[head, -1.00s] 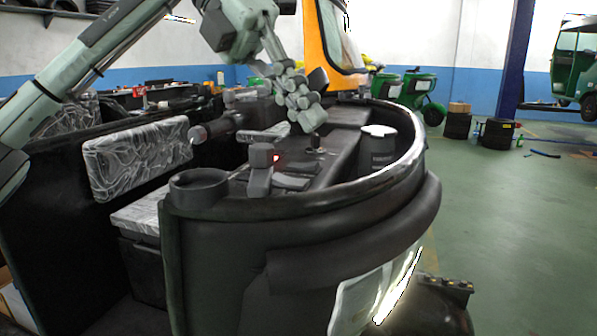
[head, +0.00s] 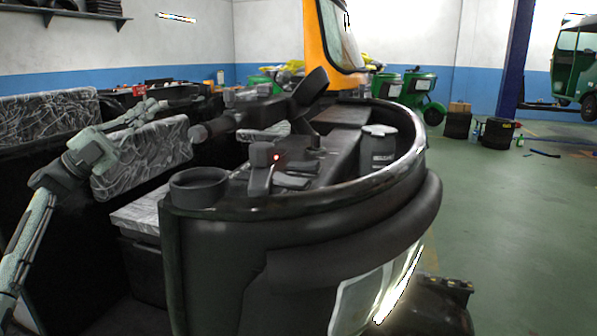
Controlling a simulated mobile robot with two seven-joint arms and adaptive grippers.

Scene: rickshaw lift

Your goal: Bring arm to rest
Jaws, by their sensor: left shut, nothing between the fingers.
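My left arm comes in from the lower left, bends at a joint near the patterned seat back and reaches right and away. My left gripper (head: 157,106) is at its far end, small in the picture, above the top edge of the patterned seat back (head: 150,155). Its fingers are shut with nothing seen between them. It is apart from the black vehicle front (head: 300,240) and its handlebar (head: 235,120). My right gripper is not in view.
The open black rickshaw body fills the middle, with a round cup-like holder (head: 198,184) and a lidded dark canister (head: 378,146) on it. Stacked tyres (head: 497,133) and green vehicles (head: 580,75) stand behind.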

